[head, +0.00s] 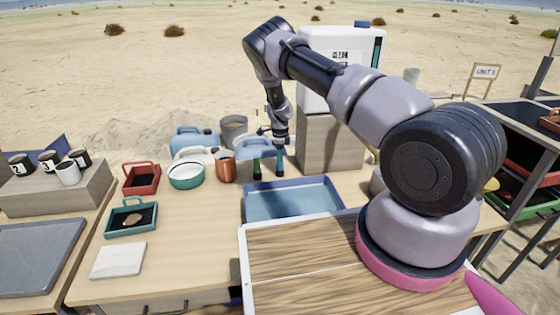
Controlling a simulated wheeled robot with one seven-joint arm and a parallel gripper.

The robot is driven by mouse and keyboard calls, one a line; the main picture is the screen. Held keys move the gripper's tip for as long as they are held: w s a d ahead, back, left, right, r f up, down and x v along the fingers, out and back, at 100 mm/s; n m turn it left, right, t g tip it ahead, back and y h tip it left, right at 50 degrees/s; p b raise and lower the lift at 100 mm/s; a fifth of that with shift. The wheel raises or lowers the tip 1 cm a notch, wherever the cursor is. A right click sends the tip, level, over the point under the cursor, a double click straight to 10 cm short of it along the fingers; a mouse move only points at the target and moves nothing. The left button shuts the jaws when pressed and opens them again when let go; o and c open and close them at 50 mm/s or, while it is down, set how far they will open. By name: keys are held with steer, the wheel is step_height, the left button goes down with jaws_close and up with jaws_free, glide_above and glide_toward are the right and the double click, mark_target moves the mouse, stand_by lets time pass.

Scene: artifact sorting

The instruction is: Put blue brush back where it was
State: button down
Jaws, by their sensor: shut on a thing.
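The blue brush (280,158) stands upright under my gripper (280,141), behind the back edge of the blue tray. My gripper points down and is shut on the upper part of the brush. Whether the brush's lower end touches the table is too small to tell.
The blue tray (293,206) is empty in front of the brush. A copper mug (226,168), a teal bowl (186,179) and jugs (194,137) stand left.

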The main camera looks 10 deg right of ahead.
steer(key=c, duration=0.6)
jaws_free()
steer(key=shift+f, duration=0.15)
steer(key=shift+o, duration=0.2)
step_height(320, 180, up, 12)
steer(key=shift+r, duration=0.2)
